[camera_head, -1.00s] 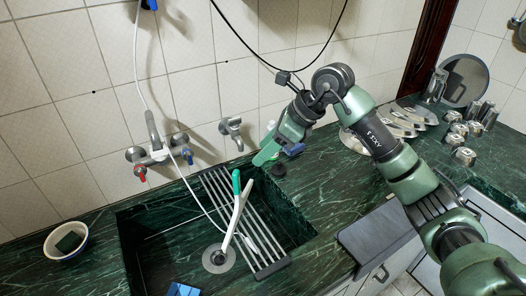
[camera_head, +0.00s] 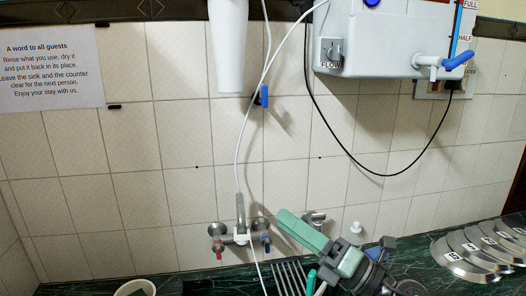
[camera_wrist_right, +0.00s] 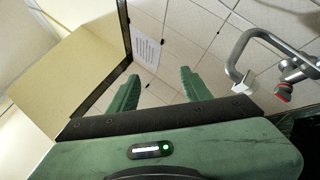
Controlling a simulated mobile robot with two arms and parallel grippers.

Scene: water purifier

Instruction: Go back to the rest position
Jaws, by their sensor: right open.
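My right gripper (camera_head: 288,218) reaches up and left in front of the tiled wall, above the sink area. It is seen nearly edge-on there. In the right wrist view its two green fingers (camera_wrist_right: 156,86) stand apart with nothing between them. My left gripper is in neither view. No object is held.
A mixer tap (camera_head: 240,228) and a second wall tap (camera_head: 314,218) are close to the right gripper. A white purifier tank (camera_head: 385,45) with a blue-handled tap hangs above right. Metal lids (camera_head: 465,255) stand at right. A paper notice (camera_head: 48,70) hangs at left.

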